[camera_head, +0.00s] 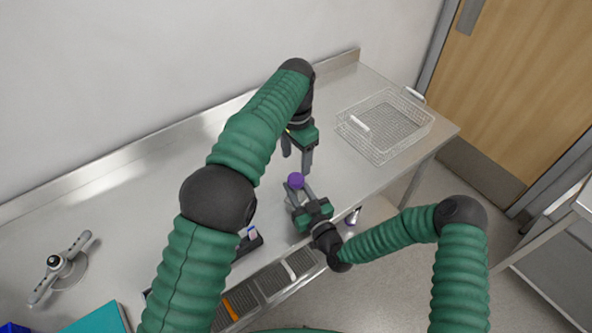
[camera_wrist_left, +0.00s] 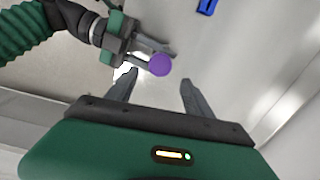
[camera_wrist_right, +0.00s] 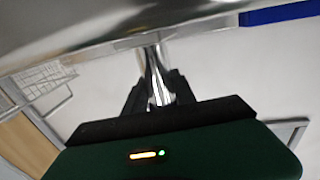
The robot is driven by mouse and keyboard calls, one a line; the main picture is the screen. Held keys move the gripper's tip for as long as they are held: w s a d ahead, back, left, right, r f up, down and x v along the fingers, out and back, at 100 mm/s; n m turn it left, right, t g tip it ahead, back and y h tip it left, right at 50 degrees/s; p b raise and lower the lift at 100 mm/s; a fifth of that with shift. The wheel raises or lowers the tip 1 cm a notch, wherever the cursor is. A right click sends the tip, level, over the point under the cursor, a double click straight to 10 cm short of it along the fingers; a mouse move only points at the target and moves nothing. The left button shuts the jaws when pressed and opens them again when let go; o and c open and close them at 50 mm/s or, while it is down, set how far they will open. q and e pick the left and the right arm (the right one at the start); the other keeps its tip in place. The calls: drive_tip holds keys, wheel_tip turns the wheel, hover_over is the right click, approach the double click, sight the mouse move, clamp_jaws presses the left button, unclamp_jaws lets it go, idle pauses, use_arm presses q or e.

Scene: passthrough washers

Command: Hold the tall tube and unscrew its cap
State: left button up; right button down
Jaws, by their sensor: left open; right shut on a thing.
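The tube's round purple cap (camera_head: 296,180) shows at the fingertips of my right gripper (camera_head: 298,190), above the table. It also shows in the left wrist view (camera_wrist_left: 159,64). My right gripper is shut on the tube, whose shiny body (camera_wrist_right: 153,62) stands between the fingers in the right wrist view. In the head view the tube's body is mostly hidden under the cap. My left gripper (camera_head: 297,160) is open and empty, fingers pointing down, just behind and above the cap. In the left wrist view the cap lies just beyond and between the open fingertips (camera_wrist_left: 158,78).
A wire basket (camera_head: 386,124) stands at the table's right end. Dark racks (camera_head: 270,280) line the front edge, and a black holder (camera_head: 248,243) sits behind them. A small purple-banded thing (camera_head: 352,217) is right of my right gripper. A grey rotor (camera_head: 60,266) is at left.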

sight(296, 178)
use_arm(q)
drive_tip(key=m, duration=1.8)
drive_tip(key=shift+m, duration=0.4)
drive_tip(key=m, duration=0.4)
drive_tip(key=shift+f, duration=0.1)
drive_tip(key=shift+m, duration=0.3)
wheel_tip(296, 178, down, 8)
drive_tip(key=shift+r, duration=0.1)
